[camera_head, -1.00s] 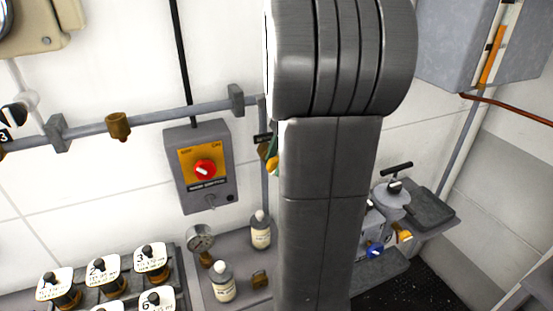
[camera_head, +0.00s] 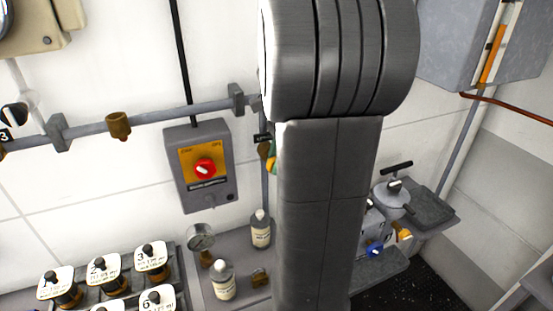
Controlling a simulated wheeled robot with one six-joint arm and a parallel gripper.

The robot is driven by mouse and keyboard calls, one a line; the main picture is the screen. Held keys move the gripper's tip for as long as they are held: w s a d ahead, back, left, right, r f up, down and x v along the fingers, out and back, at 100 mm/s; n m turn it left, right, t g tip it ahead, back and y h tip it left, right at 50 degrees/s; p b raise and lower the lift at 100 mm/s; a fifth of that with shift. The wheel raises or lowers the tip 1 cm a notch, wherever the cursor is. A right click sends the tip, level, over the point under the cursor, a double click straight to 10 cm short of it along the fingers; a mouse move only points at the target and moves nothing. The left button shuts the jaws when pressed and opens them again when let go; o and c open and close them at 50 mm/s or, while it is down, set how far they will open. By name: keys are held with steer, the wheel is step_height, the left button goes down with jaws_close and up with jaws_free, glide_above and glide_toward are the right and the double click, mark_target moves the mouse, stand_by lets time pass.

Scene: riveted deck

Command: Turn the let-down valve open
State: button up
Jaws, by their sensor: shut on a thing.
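My arm (camera_head: 325,200) stands upright across the middle of the view and hides what is behind it. My gripper is not visible. I cannot tell whether these belong to the let-down valve. No complete valve handle with a readable let-down label shows.
A grey box with a red rotary switch (camera_head: 204,168) hangs on the wall. At right are a lidded grey vessel (camera_head: 390,200) and blue knob (camera_head: 375,250).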

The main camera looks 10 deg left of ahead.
steer(key=shift+s+a+t+h, duration=0.15)
steer(key=shift+a+t+h, duration=0.05)
steer(key=shift+t+h, duration=0.6)
steer(key=shift+s+a+f+t+h+b, duration=0.15)
steer(key=shift+t+h+b, duration=0.4)
steer(key=shift+h, duration=0.65)
steer(key=shift+a+f+t+h+b, duration=0.2)
steer(key=shift+t+h+b, duration=0.55)
steer(key=shift+h+b, duration=0.25)
steer(key=shift+h, duration=0.3)
steer(key=shift+r+t+b, duration=0.1)
steer(key=shift+t+b, duration=0.2)
steer(key=shift+b, duration=0.1)
steer(key=o, duration=1)
steer(key=b+v, duration=0.1)
steer(key=v, duration=1.2)
steer(key=shift+s+a+r, duration=0.1)
steer(key=shift+a+r, duration=0.15)
steer(key=shift+r, duration=0.05)
